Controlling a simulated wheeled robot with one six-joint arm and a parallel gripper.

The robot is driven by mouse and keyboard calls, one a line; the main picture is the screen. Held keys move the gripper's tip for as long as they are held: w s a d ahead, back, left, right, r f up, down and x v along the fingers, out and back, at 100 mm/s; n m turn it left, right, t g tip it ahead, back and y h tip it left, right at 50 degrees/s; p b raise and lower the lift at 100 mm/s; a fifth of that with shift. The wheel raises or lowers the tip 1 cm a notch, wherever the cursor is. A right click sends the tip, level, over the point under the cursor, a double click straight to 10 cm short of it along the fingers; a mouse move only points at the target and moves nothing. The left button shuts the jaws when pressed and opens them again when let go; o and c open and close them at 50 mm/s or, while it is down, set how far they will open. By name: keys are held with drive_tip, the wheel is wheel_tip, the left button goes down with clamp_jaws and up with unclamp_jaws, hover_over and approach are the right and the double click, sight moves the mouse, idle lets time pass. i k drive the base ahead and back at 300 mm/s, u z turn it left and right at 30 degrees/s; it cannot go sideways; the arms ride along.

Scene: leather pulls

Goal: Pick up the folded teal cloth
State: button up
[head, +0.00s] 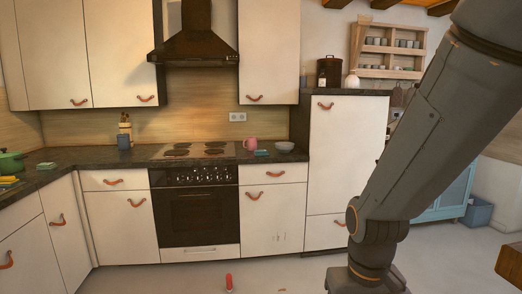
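A small flat teal item (47,166), which looks like a folded cloth, lies on the left counter near the corner. Another small flat blue-teal item (262,153) lies on the back counter between a pink mug (250,144) and a grey bowl (284,147). Both are too small to tell for sure which is the folded cloth. My arm crosses the right side of the picture and runs out at the bottom edge. My gripper is out of view, well away from both items.
A green pot (11,162) and a yellow item (8,180) stand on the left counter. A red object (229,282) is on the floor, which is otherwise mostly clear before the cabinets.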

sight(259, 152)
drive_tip(key=i, duration=1.3)
drive_tip(key=u, duration=0.2)
